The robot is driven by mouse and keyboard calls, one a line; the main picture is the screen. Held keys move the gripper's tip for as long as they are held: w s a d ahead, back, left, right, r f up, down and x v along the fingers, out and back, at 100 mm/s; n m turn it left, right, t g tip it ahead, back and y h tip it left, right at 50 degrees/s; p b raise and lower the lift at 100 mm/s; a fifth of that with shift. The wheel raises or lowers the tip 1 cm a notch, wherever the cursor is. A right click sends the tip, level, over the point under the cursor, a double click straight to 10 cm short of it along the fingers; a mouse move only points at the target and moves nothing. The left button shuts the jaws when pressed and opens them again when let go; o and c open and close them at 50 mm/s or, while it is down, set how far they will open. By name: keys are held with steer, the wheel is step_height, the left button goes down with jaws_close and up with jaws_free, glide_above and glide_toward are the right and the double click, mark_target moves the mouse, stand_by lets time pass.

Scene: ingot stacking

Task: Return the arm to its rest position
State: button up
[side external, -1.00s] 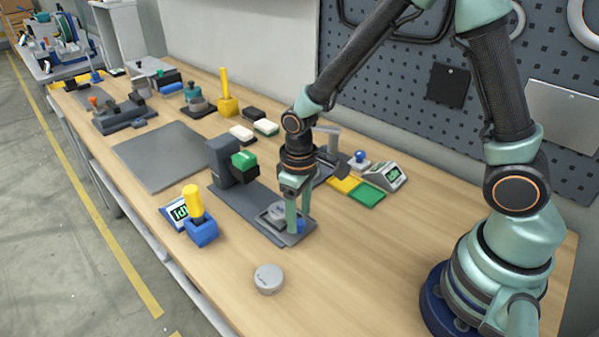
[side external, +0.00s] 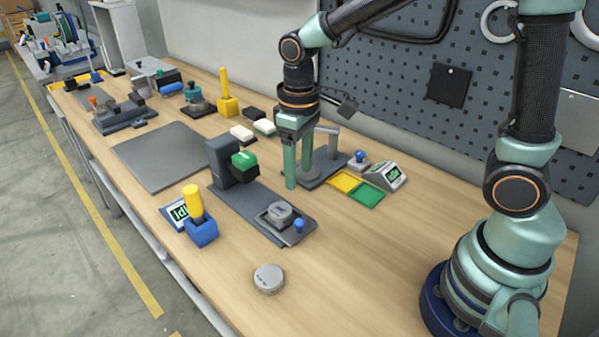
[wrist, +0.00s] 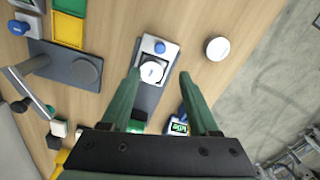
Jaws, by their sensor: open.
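My gripper (side external: 297,172) is open and empty, raised above the table with its two green fingers pointing down. It also shows in the wrist view (wrist: 158,75), fingers spread apart. Below it in the wrist view, a round grey ingot (wrist: 152,70) sits on the tray end of a dark grey base. In the side view this ingot (side external: 279,213) lies beside a blue knob (side external: 299,226). A second round grey ingot (side external: 268,279) lies alone on the wooden table near the front; it shows in the wrist view too (wrist: 217,48).
A dark upright block with a green part (side external: 243,162) stands at the far end of the base. A blue holder with a yellow handle (side external: 200,229) is to its left. Yellow and green pads (side external: 367,195) and a grey post fixture (side external: 333,145) are to the right. The table's front right is clear.

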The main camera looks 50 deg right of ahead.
steer(key=shift+r, duration=0.1)
steer(key=s+d+r+m+t, duration=0.3)
steer(key=s+d+r+t, duration=0.2)
steer(key=r, duration=0.4)
steer(key=shift+s+d+t, duration=0.3)
steer(key=shift+s+d, duration=0.5)
steer(key=shift+d, duration=0.45)
